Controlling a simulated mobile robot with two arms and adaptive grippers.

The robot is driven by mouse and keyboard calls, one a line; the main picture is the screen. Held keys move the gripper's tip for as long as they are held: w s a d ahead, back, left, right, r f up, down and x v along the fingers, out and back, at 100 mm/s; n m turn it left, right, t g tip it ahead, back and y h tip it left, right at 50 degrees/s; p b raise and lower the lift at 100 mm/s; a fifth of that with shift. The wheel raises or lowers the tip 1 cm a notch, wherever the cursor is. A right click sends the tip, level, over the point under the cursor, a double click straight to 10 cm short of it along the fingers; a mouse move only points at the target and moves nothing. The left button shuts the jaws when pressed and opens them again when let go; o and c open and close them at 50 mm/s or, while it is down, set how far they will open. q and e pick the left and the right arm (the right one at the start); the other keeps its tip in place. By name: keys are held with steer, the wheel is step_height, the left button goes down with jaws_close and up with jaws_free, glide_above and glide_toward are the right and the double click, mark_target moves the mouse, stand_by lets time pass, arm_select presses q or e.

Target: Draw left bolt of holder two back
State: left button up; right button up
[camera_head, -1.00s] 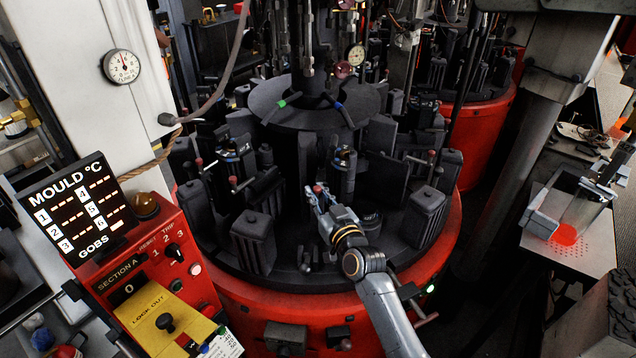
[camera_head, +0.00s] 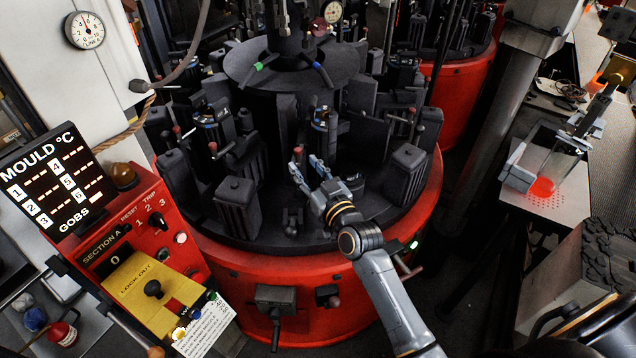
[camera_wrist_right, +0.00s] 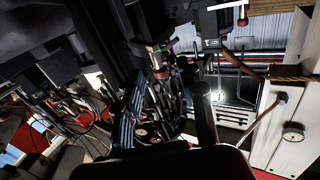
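A rotary mould machine with a round red base (camera_head: 300,262) carries dark mould holders. The middle holder (camera_head: 320,122) has a blue ring; another holder with a blue ring (camera_head: 207,118) stands to its left. I cannot tell for certain which is holder two. A red-tipped bolt (camera_head: 297,151) is at the tip of my right gripper's left finger; I cannot tell whether they touch. My right gripper (camera_head: 307,168) appears open, its fingers apart in front of the middle holder. In the right wrist view a red-ringed part (camera_wrist_right: 160,73) hangs above centre. My left gripper is not in view.
Dark blocks (camera_head: 237,208) crowd the turntable on both sides. A control panel (camera_head: 150,265) with a mould display (camera_head: 52,180) stands at left. At right is a pale bench (camera_head: 550,200) with a glowing red spot. The dark floor between bench and base looks clear.

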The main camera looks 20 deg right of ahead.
steer(key=s+d, duration=0.1)
steer(key=s, duration=0.6)
steer(key=shift+s, duration=0.15)
stand_by(0.4)
